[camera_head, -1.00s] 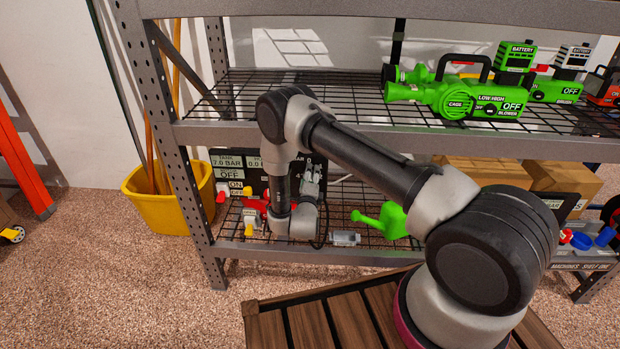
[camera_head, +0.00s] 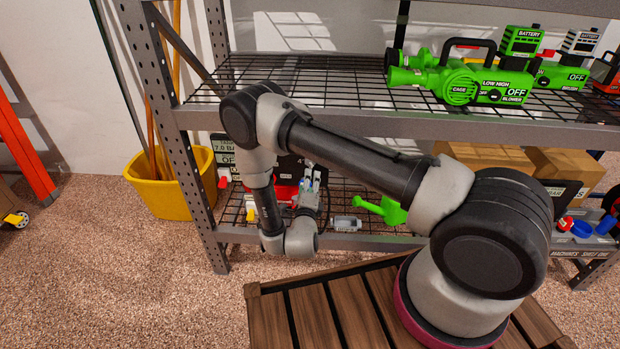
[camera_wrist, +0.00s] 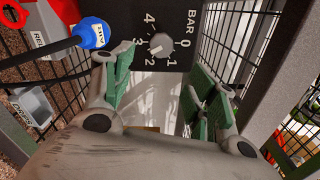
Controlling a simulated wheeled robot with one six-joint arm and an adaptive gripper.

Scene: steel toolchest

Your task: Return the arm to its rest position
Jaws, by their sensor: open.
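My gripper (camera_head: 312,180) is at the end of my arm, in front of the lower shelf of the steel rack (camera_head: 290,131). In the wrist view my gripper (camera_wrist: 160,90) has its two green-padded fingers wide apart with nothing between them. Beyond the fingertips is a dark panel with a pressure dial (camera_wrist: 161,45) marked BAR. A blue knob (camera_wrist: 91,33) shows beside the left finger. In the head view my arm reaches left from its base, with its elbow high and its wrist low, partly hiding the panel.
A green blower (camera_head: 465,82) stands on the upper shelf. A green watering can (camera_head: 385,211) and cardboard boxes (camera_head: 565,172) are on the lower shelf. A yellow bucket (camera_head: 172,195) stands left of the rack, near an orange ladder (camera_head: 22,150). Open floor lies at the front left.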

